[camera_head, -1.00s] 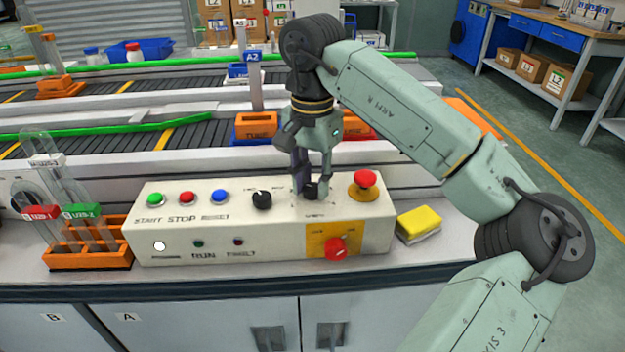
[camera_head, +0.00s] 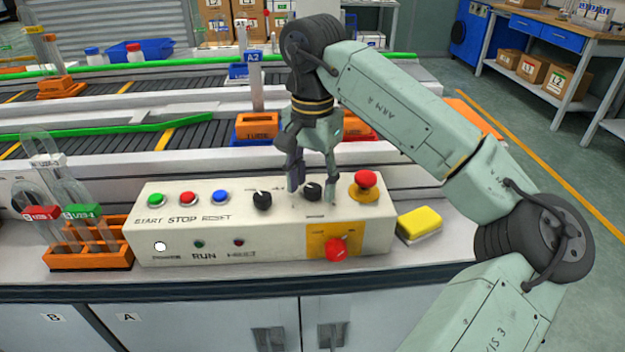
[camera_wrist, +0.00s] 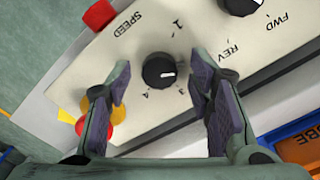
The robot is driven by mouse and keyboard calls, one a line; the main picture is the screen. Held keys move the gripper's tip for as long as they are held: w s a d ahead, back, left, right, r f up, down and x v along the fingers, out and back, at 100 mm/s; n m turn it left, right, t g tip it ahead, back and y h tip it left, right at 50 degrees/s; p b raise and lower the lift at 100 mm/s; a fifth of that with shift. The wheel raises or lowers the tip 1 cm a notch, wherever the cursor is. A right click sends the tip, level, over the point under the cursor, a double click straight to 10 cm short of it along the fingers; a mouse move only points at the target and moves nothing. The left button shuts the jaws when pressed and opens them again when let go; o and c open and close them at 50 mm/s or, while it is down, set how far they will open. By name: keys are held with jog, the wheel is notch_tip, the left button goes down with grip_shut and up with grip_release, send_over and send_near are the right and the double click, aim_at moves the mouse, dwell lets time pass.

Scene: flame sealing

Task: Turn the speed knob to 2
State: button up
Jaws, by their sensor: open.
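The speed knob (camera_head: 313,190) is a black dial on top of the cream control box (camera_head: 270,215). In the wrist view, the speed knob (camera_wrist: 159,70) sits between my fingers, with gaps on both sides. Its white mark points right, toward the right finger, between the printed 1 and 3. The numbers 1, 3 and 4 show; I see no 2, and the right finger covers part of the scale. My gripper (camera_head: 312,197) is open around the knob, pointing down; its spread fingers also show in the wrist view (camera_wrist: 158,72).
A FWD/REV knob (camera_head: 262,200) stands left of the speed knob. A red emergency button (camera_head: 365,179) on a yellow base stands close on the right. A red rotary switch (camera_head: 337,249) is on the box front. A yellow sponge (camera_head: 419,223) lies right of the box.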

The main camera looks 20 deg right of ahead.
aim_at(313, 187)
notch_tip(313, 187, up, 12)
dwell(0.6)
dwell(0.4)
